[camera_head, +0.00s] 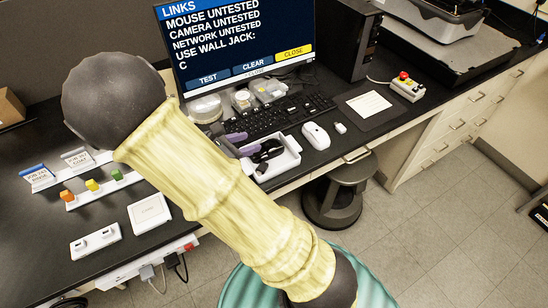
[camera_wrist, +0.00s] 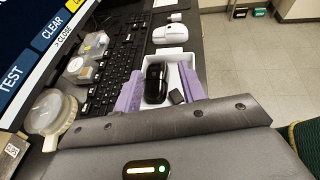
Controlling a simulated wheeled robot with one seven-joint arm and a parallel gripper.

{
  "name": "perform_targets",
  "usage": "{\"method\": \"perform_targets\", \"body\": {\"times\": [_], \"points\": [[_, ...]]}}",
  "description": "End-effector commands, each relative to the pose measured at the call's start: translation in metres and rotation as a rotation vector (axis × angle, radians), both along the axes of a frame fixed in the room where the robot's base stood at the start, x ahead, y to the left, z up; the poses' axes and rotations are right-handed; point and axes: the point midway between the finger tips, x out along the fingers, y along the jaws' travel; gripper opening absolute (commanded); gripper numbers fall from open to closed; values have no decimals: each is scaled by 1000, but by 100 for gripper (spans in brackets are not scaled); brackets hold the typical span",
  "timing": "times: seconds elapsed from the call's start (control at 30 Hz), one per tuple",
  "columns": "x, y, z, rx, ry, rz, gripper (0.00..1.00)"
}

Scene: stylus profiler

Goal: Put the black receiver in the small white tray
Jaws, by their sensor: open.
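My gripper (camera_wrist: 160,92) is open, with purple fingers over a white box-like tray (camera_wrist: 187,60); it also shows in the head view (camera_head: 241,144). A black mouse (camera_wrist: 155,80) lies in that tray, between the fingers in the wrist view. A small dark block, apparently the black receiver (camera_wrist: 177,97), is beside the mouse, near the right finger. Nothing is clearly held. In the head view the same tray (camera_head: 291,160) is partly behind my gripper. A small square white tray (camera_head: 150,214) lies at the lower left and looks empty.
A white mouse (camera_head: 315,135) and a small white piece (camera_head: 340,128) lie right of the tray. A keyboard (camera_head: 285,115), clear containers (camera_head: 241,99) and a monitor (camera_head: 240,45) stand behind. A white plate with two slots (camera_head: 95,241) and coloured blocks (camera_head: 92,185) are at left.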

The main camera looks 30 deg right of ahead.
Motion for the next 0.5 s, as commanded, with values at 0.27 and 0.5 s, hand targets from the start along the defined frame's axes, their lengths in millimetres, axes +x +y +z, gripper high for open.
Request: {"method": "perform_targets", "body": {"times": [0.27, 0.5], "points": [[-10, 45, 19, 2, -2, 3, 41], [-13, 55, 23, 0, 0, 0, 41]]}}
